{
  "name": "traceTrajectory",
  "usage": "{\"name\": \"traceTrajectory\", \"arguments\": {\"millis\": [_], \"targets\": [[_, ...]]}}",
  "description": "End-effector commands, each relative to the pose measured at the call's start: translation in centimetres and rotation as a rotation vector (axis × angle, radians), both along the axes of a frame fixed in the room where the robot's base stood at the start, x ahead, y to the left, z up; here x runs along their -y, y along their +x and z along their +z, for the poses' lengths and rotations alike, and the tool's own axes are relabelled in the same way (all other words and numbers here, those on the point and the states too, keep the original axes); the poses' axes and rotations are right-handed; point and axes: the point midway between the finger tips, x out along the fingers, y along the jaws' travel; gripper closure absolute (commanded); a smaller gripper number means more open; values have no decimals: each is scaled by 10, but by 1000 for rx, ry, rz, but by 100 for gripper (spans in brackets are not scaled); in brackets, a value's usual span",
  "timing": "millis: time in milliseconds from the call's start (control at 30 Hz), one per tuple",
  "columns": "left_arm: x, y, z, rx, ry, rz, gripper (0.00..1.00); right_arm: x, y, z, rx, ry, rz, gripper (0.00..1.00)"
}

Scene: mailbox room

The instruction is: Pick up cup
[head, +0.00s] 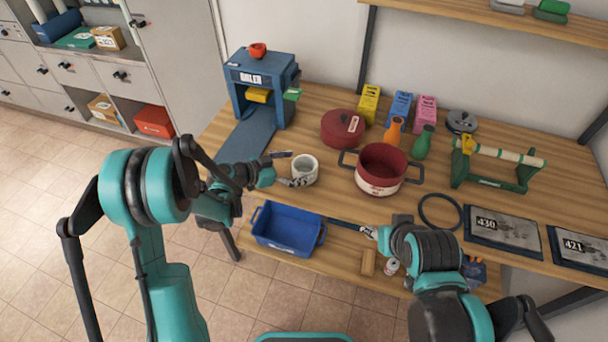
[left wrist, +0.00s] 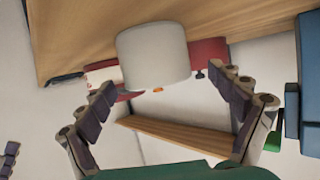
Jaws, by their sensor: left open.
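The white cup (head: 306,172) stands upright on the wooden table, left of the red pot. My left gripper (head: 294,168) is at its left side, open, one finger towards its far side and one towards its near side. In the left wrist view the cup (left wrist: 152,58) shows large between and beyond the spread fingers of the left gripper (left wrist: 162,84); I cannot tell whether they touch it. My right gripper (head: 350,227) is over the table's front part beside the blue bin, away from the cup; its fingers are too unclear to judge.
A blue bin (head: 286,245) is in front of the cup. A blue machine (head: 262,85) stands at the back left. Bare wood lies behind the cup.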

Motion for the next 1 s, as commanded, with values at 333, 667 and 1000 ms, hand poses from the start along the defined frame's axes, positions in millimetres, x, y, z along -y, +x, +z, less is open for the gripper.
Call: {"name": "traceTrajectory", "arguments": {"millis": [333,667,1000], "targets": [[36,17,-14,-1,0,-2,8,0,0,-18,0,0,0,60],[53,29,-20,-2,1,3,8,0,0,-23,0,0,0,60],[53,29,-20,-2,1,2,54,0,0,-23,0,0,0,60]]}}
